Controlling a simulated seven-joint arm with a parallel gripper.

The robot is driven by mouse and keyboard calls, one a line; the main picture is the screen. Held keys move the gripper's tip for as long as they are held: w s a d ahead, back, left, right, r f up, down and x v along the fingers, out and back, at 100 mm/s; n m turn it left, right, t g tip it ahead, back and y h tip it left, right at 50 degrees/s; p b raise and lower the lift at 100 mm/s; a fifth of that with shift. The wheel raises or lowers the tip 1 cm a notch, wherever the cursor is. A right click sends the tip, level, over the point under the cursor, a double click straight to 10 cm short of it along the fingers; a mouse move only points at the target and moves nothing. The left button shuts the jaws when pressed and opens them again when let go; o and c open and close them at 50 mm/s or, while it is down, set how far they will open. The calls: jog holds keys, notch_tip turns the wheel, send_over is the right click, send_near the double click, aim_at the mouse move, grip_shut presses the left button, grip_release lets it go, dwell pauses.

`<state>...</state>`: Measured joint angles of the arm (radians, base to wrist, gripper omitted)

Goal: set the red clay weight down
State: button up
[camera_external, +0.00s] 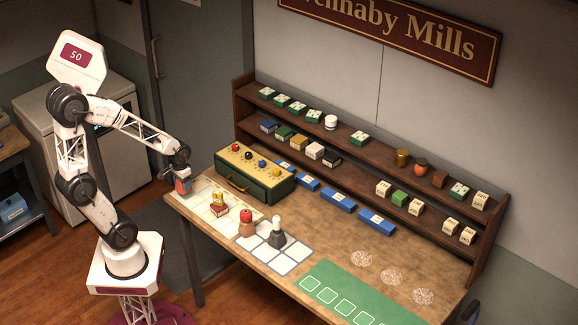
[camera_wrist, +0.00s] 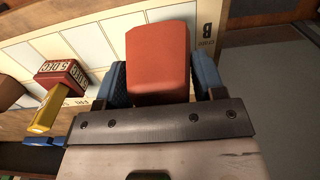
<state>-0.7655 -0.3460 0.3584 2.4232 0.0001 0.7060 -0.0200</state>
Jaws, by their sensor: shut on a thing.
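The red clay weight is a plain orange-red block (camera_wrist: 158,55) in the wrist view, between the two blue fingers of my gripper (camera_wrist: 161,82). My gripper is shut on it. In the external view my gripper (camera_external: 182,180) is at the table's left end, and the weight (camera_external: 184,187) shows small beneath it. It is over or at the left end of a pale board with square cells (camera_external: 188,200). In the wrist view the board (camera_wrist: 85,45) has a letter B by its edge, close to the weight. I cannot tell whether the weight touches the board.
A red-and-yellow lettered piece (camera_external: 217,205) stands on the board. A red-topped piece (camera_external: 246,222) and a dark piece with a white knob (camera_external: 277,233) stand farther right. A green box with knobs (camera_external: 254,173) is behind. The table's left edge is close to my gripper.

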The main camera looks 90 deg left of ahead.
jog(key=w+a, duration=0.3)
jog(key=w+a+f, duration=0.1)
jog(key=w+a, duration=0.2)
jog(key=w, duration=0.1)
jog(key=w+a, duration=0.4)
jog(key=shift+w+f, duration=0.15)
jog(key=shift+f, duration=0.05)
jog(key=shift+f, duration=0.1)
dwell(0.3)
jog(key=shift+f, duration=1.65)
jog(key=shift+f, duration=0.1)
jog(key=o, duration=1.1)
notch_tip(320, 180, up, 12)
jog(key=shift+d, duration=0.1)
